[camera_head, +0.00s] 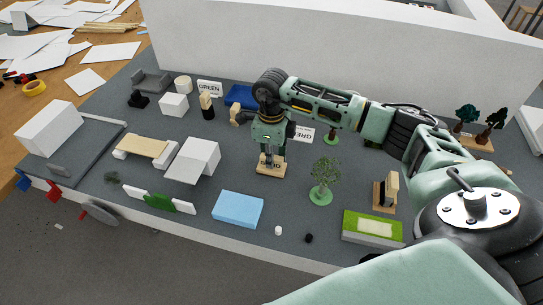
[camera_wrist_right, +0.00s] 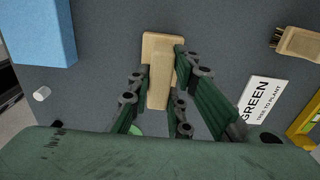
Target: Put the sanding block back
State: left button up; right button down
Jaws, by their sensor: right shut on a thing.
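A pale wooden block with a flat base and a narrower upright grip, which looks like the sanding block (camera_head: 269,171), is at the middle of the grey table (camera_head: 330,235). My right gripper (camera_head: 270,157) points down over it and is shut on its upright part. In the right wrist view, the block (camera_wrist_right: 159,88) lies between the finger pads of my right gripper (camera_wrist_right: 160,80). Its base reaches out past the fingertips. I cannot tell whether the base touches the table. My left gripper is not in view.
A model tree (camera_head: 322,180) stands right of the gripper, with a wooden stand (camera_head: 388,192) beyond. A light blue block (camera_head: 238,209) lies in front. A GREEN sign (camera_head: 301,133) and a blue tray (camera_head: 240,97) are behind, before a white wall (camera_head: 330,60).

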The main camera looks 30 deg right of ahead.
jog(key=shift+f, duration=0.25)
jog(key=c, duration=1.5)
grip_release()
jog(key=shift+c, duration=0.2)
jog(key=shift+r, duration=0.25)
notch_tip(320, 180, up, 12)
jog(key=shift+f, duration=0.25)
